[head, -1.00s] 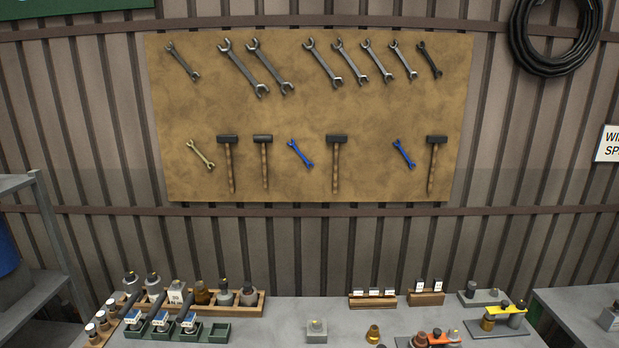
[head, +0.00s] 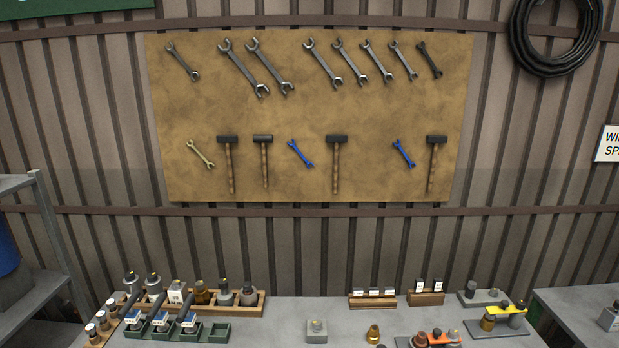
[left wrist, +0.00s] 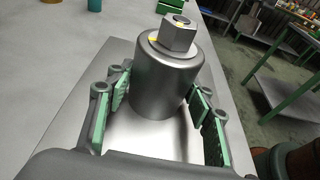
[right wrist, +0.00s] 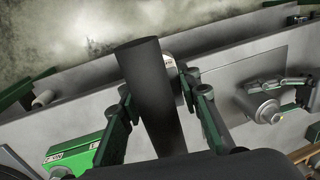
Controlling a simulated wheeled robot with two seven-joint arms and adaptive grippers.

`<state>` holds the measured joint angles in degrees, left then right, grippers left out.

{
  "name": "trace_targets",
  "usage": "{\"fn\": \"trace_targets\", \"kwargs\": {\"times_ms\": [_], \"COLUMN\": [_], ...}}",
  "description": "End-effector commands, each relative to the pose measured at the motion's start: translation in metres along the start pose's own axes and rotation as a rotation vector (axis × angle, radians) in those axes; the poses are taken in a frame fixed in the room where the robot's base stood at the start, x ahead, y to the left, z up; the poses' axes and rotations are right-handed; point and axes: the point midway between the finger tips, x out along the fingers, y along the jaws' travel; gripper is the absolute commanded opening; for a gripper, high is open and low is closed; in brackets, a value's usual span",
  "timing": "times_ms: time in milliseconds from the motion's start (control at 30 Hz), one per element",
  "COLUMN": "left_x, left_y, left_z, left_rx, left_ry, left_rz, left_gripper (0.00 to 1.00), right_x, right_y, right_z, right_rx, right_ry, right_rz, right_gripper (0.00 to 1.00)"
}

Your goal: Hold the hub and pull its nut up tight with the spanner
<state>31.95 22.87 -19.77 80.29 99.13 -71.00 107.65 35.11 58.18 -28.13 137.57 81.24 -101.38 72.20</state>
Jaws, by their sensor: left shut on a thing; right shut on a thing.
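The hub (left wrist: 165,85) is a grey metal cylinder standing upright on a grey surface in the left wrist view. Its hex nut (left wrist: 179,34) sits on top with a yellow mark beside it. My left gripper (left wrist: 160,78) is shut on the hub, its green-padded fingers on both sides. The hub also shows at the right of the right wrist view (right wrist: 264,108). My right gripper (right wrist: 157,85) is shut on a dark bar (right wrist: 150,80), apparently the spanner's handle. The spanner's jaws cannot be made out, and the bar is apart from the nut. The head view shows neither gripper.
In the head view, the bench (head: 280,335) carries a wooden rack (head: 245,302) of bottles and parts, green trays (head: 215,332) and a yellow-topped assembly (head: 505,311). Spanners and hammers hang on the board (head: 310,110). A green box (right wrist: 75,150) lies left in the right wrist view.

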Motion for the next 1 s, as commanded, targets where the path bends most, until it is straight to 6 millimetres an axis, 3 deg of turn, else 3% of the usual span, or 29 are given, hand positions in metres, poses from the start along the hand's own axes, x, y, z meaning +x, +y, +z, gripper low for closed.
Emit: {"fn": "trace_targets", "kwargs": {"times_ms": [367,567,767,1000], "left_x": [0.0,0.0,0.001,0.0], "left_y": [0.0,0.0,-0.001,0.0], "left_z": [0.0,0.0,0.0,0.0], "left_rx": [0.0,0.0,0.0,0.0], "left_ry": [0.0,0.0,0.0,0.0], "left_rz": [-0.001,-0.001,-0.001,-0.001], "left_gripper": [0.07,0.07,0.07,0.07], "right_x": [-0.001,-0.004,-0.011,-0.027], "right_y": [-0.002,-0.021,-0.07,-0.144], "right_z": [-0.002,-0.027,-0.077,-0.13], "right_rx": [0.003,0.074,0.244,0.476], "right_ry": [0.004,0.021,0.05,0.075], "right_rz": [0.0,0.015,0.057,0.115], "right_gripper": [0.0,0.0,0.0,0.0]}}
